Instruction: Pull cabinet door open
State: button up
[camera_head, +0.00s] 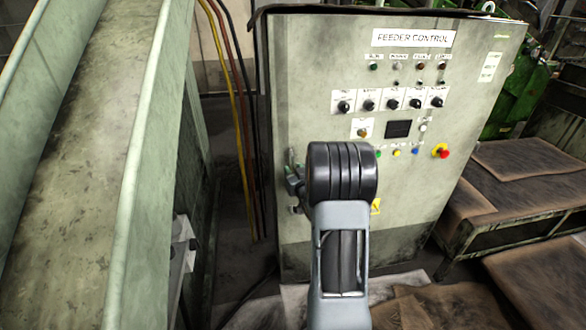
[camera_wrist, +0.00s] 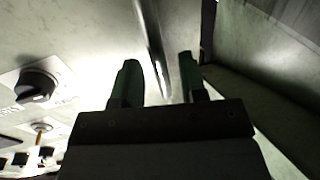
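The cabinet door (camera_head: 300,80) is a worn grey-green panel labelled FEEDER CONTROL and looks closed. At its left edge a small metal handle part (camera_head: 291,158) shows beside my arm; the rest is mostly hidden by the arm. My gripper (camera_wrist: 160,80) shows in the wrist view with two dark green fingers apart. A narrow metal strip (camera_wrist: 152,40), perhaps the handle or the door's edge, runs down between the fingers. I see gaps beside it, but cannot tell whether a finger touches it. In the head view my arm hides most of the gripper.
Knobs, lights and a red emergency button (camera_head: 443,153) sit on the door. A large green-grey chute (camera_head: 120,150) stands close on the left. Cables (camera_head: 240,120) hang between it and the cabinet. A low metal table (camera_head: 520,200) stands at the right. Brown sheets lie on the floor.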

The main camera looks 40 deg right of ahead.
jog(key=shift+w+d, duration=0.15)
jog(key=shift+w, duration=0.55)
jog(key=shift+c, duration=0.5)
grip_shut()
